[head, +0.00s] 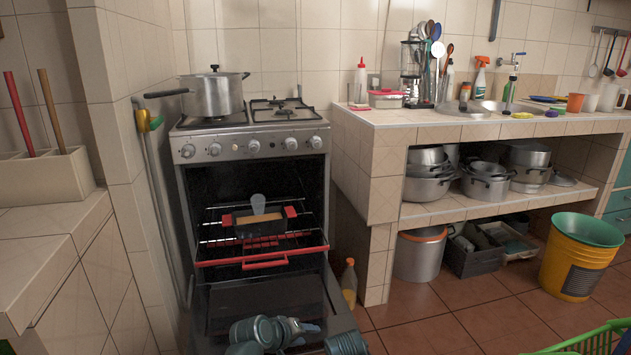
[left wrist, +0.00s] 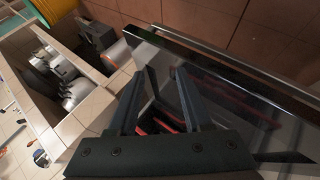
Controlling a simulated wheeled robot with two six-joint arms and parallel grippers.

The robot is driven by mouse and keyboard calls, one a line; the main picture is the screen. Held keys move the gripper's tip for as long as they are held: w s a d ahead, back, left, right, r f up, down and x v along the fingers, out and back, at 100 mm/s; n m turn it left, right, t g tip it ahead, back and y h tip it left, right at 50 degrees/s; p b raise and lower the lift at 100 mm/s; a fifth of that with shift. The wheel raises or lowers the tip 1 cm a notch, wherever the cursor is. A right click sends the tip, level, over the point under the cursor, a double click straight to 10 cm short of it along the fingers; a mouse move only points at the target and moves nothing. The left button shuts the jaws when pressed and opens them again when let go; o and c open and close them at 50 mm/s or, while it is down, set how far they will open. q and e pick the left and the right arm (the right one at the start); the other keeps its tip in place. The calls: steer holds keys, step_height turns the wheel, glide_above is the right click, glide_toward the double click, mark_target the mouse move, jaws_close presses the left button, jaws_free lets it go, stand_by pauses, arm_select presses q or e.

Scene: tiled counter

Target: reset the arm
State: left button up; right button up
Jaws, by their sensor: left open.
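My left gripper (head: 306,328) is low at the bottom of the head view, in front of the lowered oven door (head: 262,298). In the left wrist view its two fingers (left wrist: 158,78) stand apart with nothing between them. The dark glass of the oven door (left wrist: 225,105) shows behind and beyond them, with red bars of the rack partly seen between the fingers. I cannot tell whether the gripper touches the door. A grey-blue arm part of mine shows at the bottom. My right gripper is not in view.
The oven's red-edged rack (head: 262,257) is slid out and holds a dark dish with red handles (head: 235,220). A pot (head: 212,97) stands on the stove. A bottle (head: 349,283) stands on the floor beside the door. A yellow bucket (head: 575,268) is at right; floor between is clear.

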arm_select(q)
steer(key=s+a+m+g+y+p, duration=0.1)
steer(key=s+m+g+y+p, duration=0.65)
steer(key=s, duration=0.95)
step_height(320, 180, up, 37)
steer(key=m+h+p, duration=0.1)
steer(key=p, duration=3.3)
steer(key=shift+w+p, duration=0.3)
steer(key=shift+p, duration=0.1)
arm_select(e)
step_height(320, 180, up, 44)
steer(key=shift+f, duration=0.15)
arm_select(q)
steer(key=shift+m, duration=0.25)
